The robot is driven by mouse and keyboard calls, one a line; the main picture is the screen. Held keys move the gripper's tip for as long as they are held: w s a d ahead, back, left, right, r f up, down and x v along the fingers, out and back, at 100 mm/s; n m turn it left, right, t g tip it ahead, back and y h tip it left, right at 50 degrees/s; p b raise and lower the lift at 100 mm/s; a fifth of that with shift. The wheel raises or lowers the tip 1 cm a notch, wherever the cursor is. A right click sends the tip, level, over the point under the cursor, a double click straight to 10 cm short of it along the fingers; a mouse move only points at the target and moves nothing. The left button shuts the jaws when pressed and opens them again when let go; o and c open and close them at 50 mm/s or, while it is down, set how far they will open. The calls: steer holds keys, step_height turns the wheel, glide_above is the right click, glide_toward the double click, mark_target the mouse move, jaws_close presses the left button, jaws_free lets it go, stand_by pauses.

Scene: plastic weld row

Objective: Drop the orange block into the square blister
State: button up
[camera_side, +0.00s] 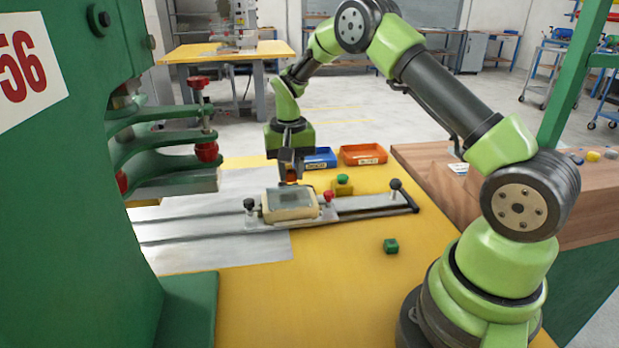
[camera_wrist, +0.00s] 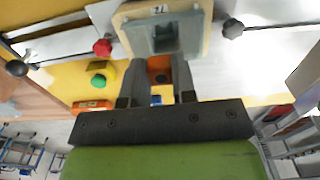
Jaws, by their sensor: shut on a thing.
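The orange block (camera_side: 291,175) is between the fingers of my gripper (camera_side: 291,178), which is shut on it. In the wrist view the orange block (camera_wrist: 158,66) shows between the two dark fingertips (camera_wrist: 159,62). The square blister (camera_side: 282,201) is a grey, see-through recess in a cream holder (camera_side: 290,215) on the sliding fixture. My gripper is above the holder's far edge in the side view. In the wrist view the blister (camera_wrist: 164,38) lies just beyond the fingertips, so the block is beside its opening, not inside.
A green block (camera_side: 391,246) lies on the yellow table. A yellow box with a green button (camera_side: 343,184) stands behind the fixture rail. Blue (camera_side: 320,158) and orange (camera_side: 363,154) bins stand at the back. The green press (camera_side: 165,150) is on the left; a red knob (camera_side: 328,196) is beside the holder.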

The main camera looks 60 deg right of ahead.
mark_target(289, 181)
steer(key=shift+w+f, duration=0.1)
steer(key=shift+w, duration=0.2)
steer(key=shift+f, duration=2.1)
steer(key=shift+f, duration=0.55)
steer(key=shift+r, duration=0.1)
steer(key=o, duration=1)
steer(key=c, duration=0.5)
steer(key=shift+r, duration=3.5)
